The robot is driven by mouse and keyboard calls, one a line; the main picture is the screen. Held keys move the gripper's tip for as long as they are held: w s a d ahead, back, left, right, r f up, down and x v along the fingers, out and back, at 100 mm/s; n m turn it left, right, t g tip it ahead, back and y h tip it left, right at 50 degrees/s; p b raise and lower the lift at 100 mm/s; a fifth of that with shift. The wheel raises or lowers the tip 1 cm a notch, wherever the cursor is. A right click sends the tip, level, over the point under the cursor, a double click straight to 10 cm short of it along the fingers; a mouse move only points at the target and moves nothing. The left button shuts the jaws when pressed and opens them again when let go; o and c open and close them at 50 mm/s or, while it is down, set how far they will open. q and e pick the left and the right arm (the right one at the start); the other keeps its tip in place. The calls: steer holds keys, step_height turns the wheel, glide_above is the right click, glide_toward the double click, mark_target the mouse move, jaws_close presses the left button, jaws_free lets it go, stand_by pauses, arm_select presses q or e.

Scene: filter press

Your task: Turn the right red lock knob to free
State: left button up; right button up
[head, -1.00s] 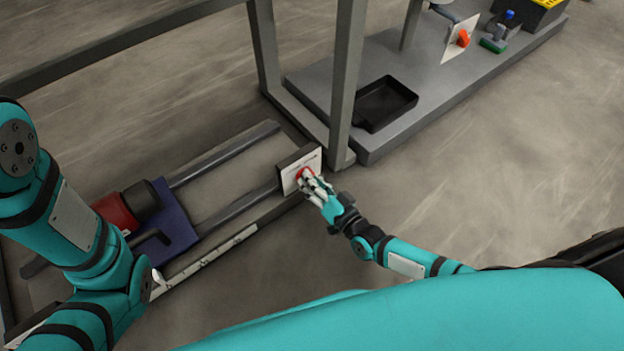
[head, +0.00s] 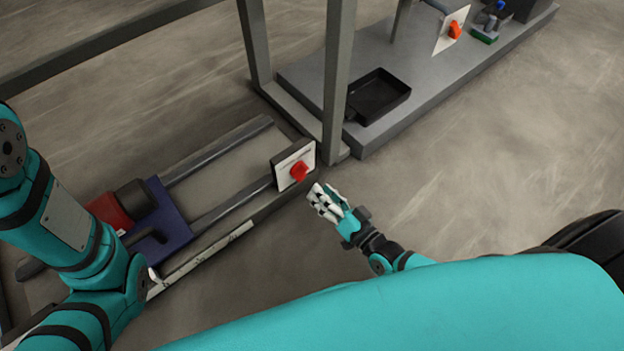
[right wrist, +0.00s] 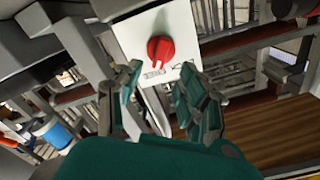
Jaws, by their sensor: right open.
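The right red lock knob (head: 299,171) sits on a white plate (head: 287,164) at the end of the rail, beside the grey upright. In the right wrist view the knob (right wrist: 160,49) shows on its white plate (right wrist: 182,22), with small markings below it that I cannot read. My right gripper (head: 322,196) is open and empty, a short way to the right of the knob and apart from it. Its two fingers (right wrist: 160,97) show spread below the knob in the wrist view. My left arm comes in at the left; its gripper is not clearly seen.
A second red-orange knob (head: 455,30) is on a white plate at the back, on a grey platform. A black tray (head: 380,97) lies on that platform. A blue block with a red part (head: 160,215) sits on the rails at left. Floor right of my right gripper is clear.

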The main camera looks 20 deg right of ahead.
steer(key=v, duration=0.5)
stand_by(0.5)
